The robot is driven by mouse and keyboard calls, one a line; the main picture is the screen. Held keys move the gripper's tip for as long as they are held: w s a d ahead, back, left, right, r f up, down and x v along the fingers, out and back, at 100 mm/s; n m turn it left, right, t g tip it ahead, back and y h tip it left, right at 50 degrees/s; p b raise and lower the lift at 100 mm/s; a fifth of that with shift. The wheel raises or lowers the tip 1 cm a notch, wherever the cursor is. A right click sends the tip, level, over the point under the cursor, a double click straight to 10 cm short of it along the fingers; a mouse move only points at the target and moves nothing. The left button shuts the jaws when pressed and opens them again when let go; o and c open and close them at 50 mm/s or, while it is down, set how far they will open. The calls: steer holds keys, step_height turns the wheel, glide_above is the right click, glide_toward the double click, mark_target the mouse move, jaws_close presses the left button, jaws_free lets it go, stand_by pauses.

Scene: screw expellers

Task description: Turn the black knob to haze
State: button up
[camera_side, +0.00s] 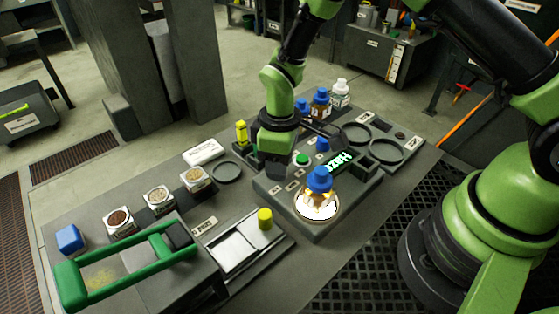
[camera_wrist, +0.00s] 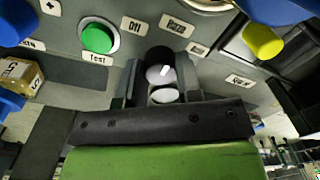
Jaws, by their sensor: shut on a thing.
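The black knob (camera_wrist: 158,58) stands on the grey panel in the wrist view, with a white mark on its top. My gripper (camera_wrist: 162,80) is around it, one finger on each side, shut on it. Labels fan out beyond the knob: "Off" (camera_wrist: 131,23), one that seems to read "Haze" (camera_wrist: 177,24), and a blurred one (camera_wrist: 199,48). The white mark's exact aim is hard to tell. In the side view my gripper (camera_side: 275,166) points down at the panel (camera_side: 318,228) and hides the knob. A display (camera_side: 341,161) shows lit green text, apparently "Haze".
A green button (camera_wrist: 97,38) labelled "Test" sits beside the knob. A blue-capped flask (camera_side: 319,180) stands over a bright light on the panel.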

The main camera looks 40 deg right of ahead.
steer(key=o, duration=0.9)
steer(key=shift+o, duration=0.2)
step_height(320, 180, up, 10)
steer(key=shift+d, duration=0.2)
steer(key=shift+w, duration=0.1)
step_height(320, 180, up, 6)
steer(key=m+t, duration=0.1)
steer(key=m, duration=0.1)
glide_above(292, 174)
steer(key=s+d+r+m+t+y, duration=0.1)
steer(key=s+d+r+m+t, duration=0.2)
steer(key=s+r, duration=0.4)
steer(key=s+d+r+m+t, duration=0.1)
steer(key=s+r+m+t, duration=0.2)
steer(key=s, duration=0.6)
steer(key=r+m, duration=0.1)
steer(key=m, duration=0.1)
steer(key=shift+m+t+y, duration=0.3)
steer(key=shift+m, duration=0.1)
